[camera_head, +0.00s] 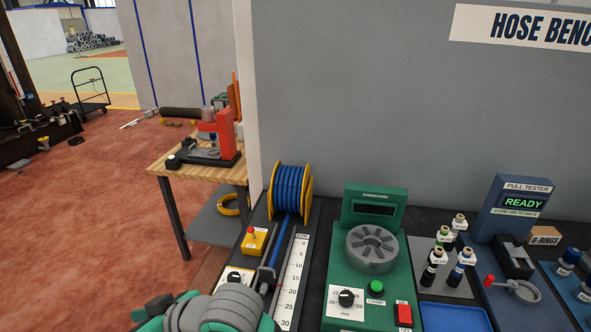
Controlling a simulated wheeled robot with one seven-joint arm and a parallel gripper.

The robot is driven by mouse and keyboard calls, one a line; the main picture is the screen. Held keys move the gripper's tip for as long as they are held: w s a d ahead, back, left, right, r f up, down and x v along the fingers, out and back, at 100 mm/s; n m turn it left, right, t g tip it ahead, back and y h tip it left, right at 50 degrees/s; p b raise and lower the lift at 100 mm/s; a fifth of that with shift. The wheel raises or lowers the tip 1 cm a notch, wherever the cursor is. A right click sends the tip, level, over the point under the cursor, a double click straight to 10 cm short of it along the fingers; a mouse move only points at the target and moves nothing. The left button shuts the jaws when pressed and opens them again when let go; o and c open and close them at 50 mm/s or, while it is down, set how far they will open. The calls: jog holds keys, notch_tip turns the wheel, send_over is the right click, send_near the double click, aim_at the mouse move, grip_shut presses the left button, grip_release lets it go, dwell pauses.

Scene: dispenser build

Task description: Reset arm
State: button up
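My gripper is not in view. A grey and green rounded part at the bottom left edge looks like a piece of my own arm, and it covers the near left corner of the bench (258,222). I cannot see the arm's end or whether it holds anything.
On the bench stand a blue hose reel (290,188), a cm ruler (292,283), a green crimping machine (374,205), several small fittings (440,255), a blue tray (455,317) and a pull tester (515,210) reading READY. A wooden table (165,165) stands behind left. Red floor (80,240) is open at left.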

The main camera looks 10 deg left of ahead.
jog(key=w+d+r+m+t+y, duration=0.1)
jog(key=w+d+m+t+y, duration=0.3)
jog(key=w+m+t, duration=0.55)
jog(key=d+f+m+t+h, duration=0.7)
jog(key=d+f+h, duration=0.1)
jog(key=d+f, duration=0.35)
jog(key=s+d+f+n+h, duration=0.1)
jog(key=s+d+f+h, duration=0.2)
jog(key=s+d, duration=0.3)
jog(key=s+d+f+n+h, duration=0.1)
jog(key=s+d+f, duration=0.4)
jog(key=s, duration=0.5)
jog(key=s+d+f+n+g+h, duration=0.1)
jog(key=s+d+f+h, duration=0.3)
jog(key=s+d, duration=0.4)
jog(key=shift+s+d+f+h, duration=0.3)
jog(key=shift+s+d+f, duration=0.1)
jog(key=shift+d, duration=0.2)
jog(key=shift+n, duration=0.25)
jog(key=shift+s, duration=0.15)
